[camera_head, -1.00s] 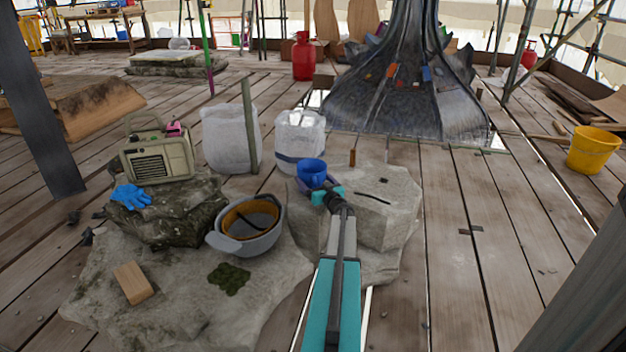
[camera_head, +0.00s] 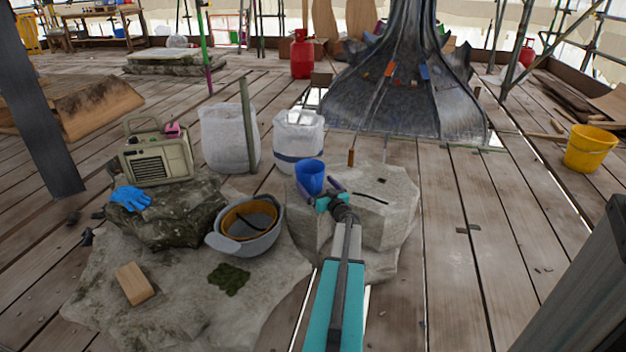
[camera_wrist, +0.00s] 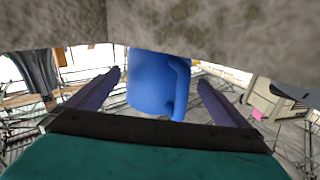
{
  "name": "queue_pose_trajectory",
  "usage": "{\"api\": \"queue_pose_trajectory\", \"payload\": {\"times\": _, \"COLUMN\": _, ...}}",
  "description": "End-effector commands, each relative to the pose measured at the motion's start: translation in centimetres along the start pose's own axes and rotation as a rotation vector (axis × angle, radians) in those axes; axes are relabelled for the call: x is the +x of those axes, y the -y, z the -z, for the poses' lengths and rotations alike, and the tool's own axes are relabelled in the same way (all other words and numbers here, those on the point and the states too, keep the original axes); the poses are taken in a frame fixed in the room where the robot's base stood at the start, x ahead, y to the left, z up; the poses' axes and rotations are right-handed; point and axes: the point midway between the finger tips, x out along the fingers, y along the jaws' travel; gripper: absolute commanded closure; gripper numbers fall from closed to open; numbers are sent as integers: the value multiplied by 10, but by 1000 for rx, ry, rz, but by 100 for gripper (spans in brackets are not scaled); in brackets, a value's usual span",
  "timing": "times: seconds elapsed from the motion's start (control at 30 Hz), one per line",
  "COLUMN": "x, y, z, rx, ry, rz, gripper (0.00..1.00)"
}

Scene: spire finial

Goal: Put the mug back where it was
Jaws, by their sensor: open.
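The blue mug (camera_head: 310,178) stands upright at the left back part of the pale stone block (camera_head: 375,222). My gripper (camera_head: 327,192) is open just in front of the mug and to its right, low over the block. In the wrist view, which looks upside down, the mug (camera_wrist: 150,82) shows between the two spread purple fingers of my gripper (camera_wrist: 158,98). Clear gaps separate it from both fingers. Its handle (camera_wrist: 182,88) is on the right there. The stone block (camera_wrist: 220,40) fills the top of that view.
A small brown upright object (camera_head: 351,158) stands behind the block. A grey helmet (camera_head: 245,228), a radio (camera_head: 157,158) and a blue glove (camera_head: 130,198) lie to the left. White containers (camera_head: 298,140) stand behind. The planks (camera_head: 480,240) at right are mostly clear.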

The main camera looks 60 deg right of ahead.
Motion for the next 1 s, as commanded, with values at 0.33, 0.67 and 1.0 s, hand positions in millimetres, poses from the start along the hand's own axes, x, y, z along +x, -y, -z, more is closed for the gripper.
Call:
{"api": "queue_pose_trajectory", "payload": {"times": 0.33, "x": -50, "y": 1, "z": 3, "rx": 0, "ry": 0, "rz": -2, "gripper": 0}}
{"api": "queue_pose_trajectory", "payload": {"times": 0.67, "x": -72, "y": 0, "z": 1, "rx": 0, "ry": 0, "rz": 0, "gripper": 0}}
{"api": "queue_pose_trajectory", "payload": {"times": 1.0, "x": -73, "y": 0, "z": 0, "rx": 0, "ry": 0, "rz": 0, "gripper": 0}}
